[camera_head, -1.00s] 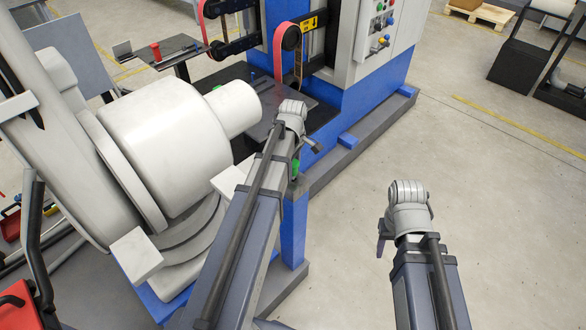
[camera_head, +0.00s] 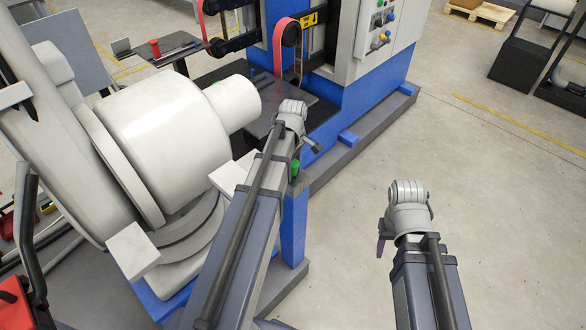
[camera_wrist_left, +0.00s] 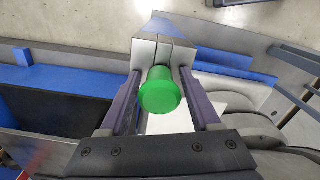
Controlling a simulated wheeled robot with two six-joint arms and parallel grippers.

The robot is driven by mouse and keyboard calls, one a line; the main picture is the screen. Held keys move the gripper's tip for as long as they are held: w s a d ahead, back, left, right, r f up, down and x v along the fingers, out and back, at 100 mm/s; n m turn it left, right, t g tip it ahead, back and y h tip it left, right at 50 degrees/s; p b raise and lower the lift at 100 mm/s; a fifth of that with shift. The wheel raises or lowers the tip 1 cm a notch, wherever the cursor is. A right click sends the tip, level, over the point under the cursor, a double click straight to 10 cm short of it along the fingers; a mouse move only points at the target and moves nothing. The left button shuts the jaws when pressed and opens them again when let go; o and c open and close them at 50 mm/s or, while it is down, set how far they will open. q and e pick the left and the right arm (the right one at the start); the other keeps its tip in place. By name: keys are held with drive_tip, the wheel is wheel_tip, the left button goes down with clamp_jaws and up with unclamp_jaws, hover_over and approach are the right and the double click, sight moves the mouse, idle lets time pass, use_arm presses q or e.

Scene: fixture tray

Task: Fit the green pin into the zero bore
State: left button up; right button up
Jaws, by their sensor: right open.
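The green pin (camera_wrist_left: 160,94) shows in the left wrist view with its round head toward the camera, between the fingers of my left gripper (camera_wrist_left: 161,56). In the head view a bit of green (camera_head: 295,166) shows beside my left wrist; the left fingers are mostly hidden there. My right gripper (camera_head: 383,246) is over bare floor at the right, largely hidden by its own wrist, apart from the pin. I cannot make out the zero bore in either view.
A large white rounded machine (camera_head: 165,130) stands close to the left of my left arm. A blue and grey machine (camera_head: 340,100) with a red belt is behind it, and a blue post (camera_head: 293,225) is beside my left arm.

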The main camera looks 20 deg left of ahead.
use_arm(q)
drive_tip(key=shift+o, duration=1.4)
drive_tip(key=shift+r, duration=0.1)
wheel_tip(320, 180, up, 8)
drive_tip(key=p, duration=0.8)
drive_tip(key=shift+f, duration=0.2)
drive_tip(key=shift+s+d, duration=0.15)
drive_tip(key=shift+d, duration=0.2)
drive_tip(key=s+d+m, duration=0.7)
drive_tip(key=d+m, duration=0.3)
drive_tip(key=s+d+m+y, duration=0.1)
drive_tip(key=s+d+m, duration=0.7)
drive_tip(key=d+m, duration=0.3)
drive_tip(key=shift+d, duration=0.25)
